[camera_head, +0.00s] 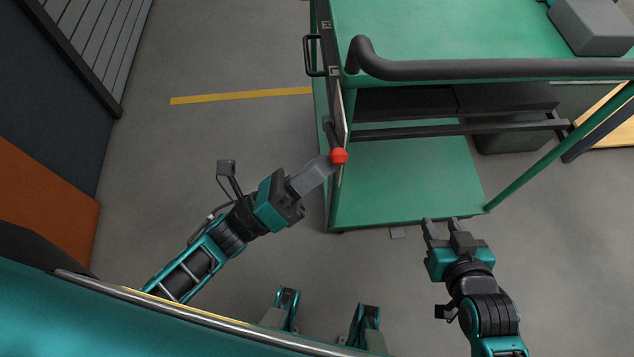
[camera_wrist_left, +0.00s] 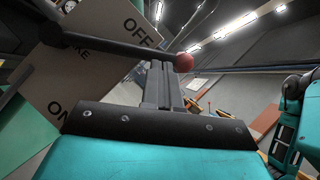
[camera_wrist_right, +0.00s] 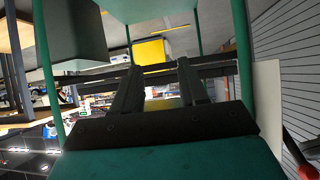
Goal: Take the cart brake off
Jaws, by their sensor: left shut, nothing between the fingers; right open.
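The green cart (camera_head: 400,195) stands at the upper right of the head view. On its left end is a pale brake plate (camera_wrist_left: 50,75) marked OFF and ON in the left wrist view. A black lever (camera_wrist_left: 110,45) with a red knob (camera_head: 339,156) crosses it between the two words; the knob also shows in the left wrist view (camera_wrist_left: 184,62). My left gripper (camera_head: 325,167) is shut and empty, its tips at the lever just beside the knob; I cannot tell if they touch. My right gripper (camera_head: 441,224) is open and empty near the cart's lower deck edge.
A black push handle (camera_head: 480,69) runs across the cart. Dark bins stand behind the lower deck. A yellow line (camera_head: 240,96) marks the floor to the left, which is clear. A slatted surface (camera_head: 97,40) lies at the upper left.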

